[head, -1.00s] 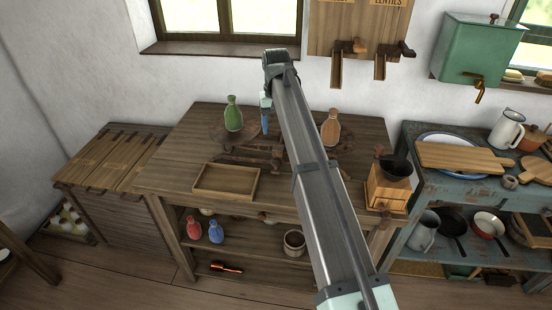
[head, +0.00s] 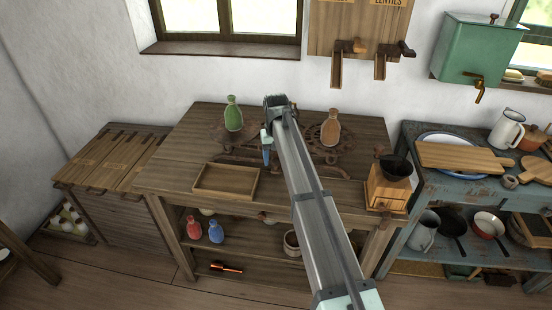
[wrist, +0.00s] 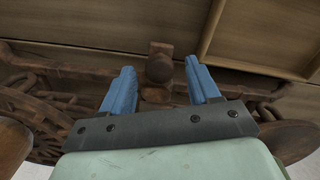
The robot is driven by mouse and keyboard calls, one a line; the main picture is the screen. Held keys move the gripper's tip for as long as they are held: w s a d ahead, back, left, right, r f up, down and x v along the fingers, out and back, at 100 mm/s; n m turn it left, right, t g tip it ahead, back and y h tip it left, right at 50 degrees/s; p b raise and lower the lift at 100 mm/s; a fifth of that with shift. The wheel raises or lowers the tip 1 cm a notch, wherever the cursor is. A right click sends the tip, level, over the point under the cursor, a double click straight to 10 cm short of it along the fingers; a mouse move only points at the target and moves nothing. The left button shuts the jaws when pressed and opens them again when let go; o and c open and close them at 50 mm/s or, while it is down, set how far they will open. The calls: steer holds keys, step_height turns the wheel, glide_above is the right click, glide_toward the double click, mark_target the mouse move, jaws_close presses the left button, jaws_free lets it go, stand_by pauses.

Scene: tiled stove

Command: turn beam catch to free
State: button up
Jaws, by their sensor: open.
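A dark rusty balance scale (head: 232,160) stands on the wooden table, with a round patterned pan at each end. In the wrist view its beam (wrist: 75,70) runs across the picture. A brown knob-like piece (wrist: 159,66) stands at the beam's middle, and it looks like the beam catch; its setting cannot be told. My gripper (wrist: 160,80) is open, with its blue fingers on either side of the knob in the picture. Contact cannot be judged. In the head view my gripper (head: 267,155) points down over the scale's middle, and my arm hides part of the scale.
A green bottle (head: 233,118) stands at the scale's left pan and a brown bottle (head: 331,130) at its right. An empty wooden tray (head: 225,194) lies in front to the left. A wooden grinder (head: 388,187) stands at the table's right end.

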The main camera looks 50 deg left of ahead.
steer(key=shift+f, duration=0.25)
steer(key=shift+c, duration=0.2)
steer(key=c, duration=1)
steer(key=shift+m, duration=0.4)
steer(key=m, duration=0.3)
steer(key=shift+m, duration=1.9)
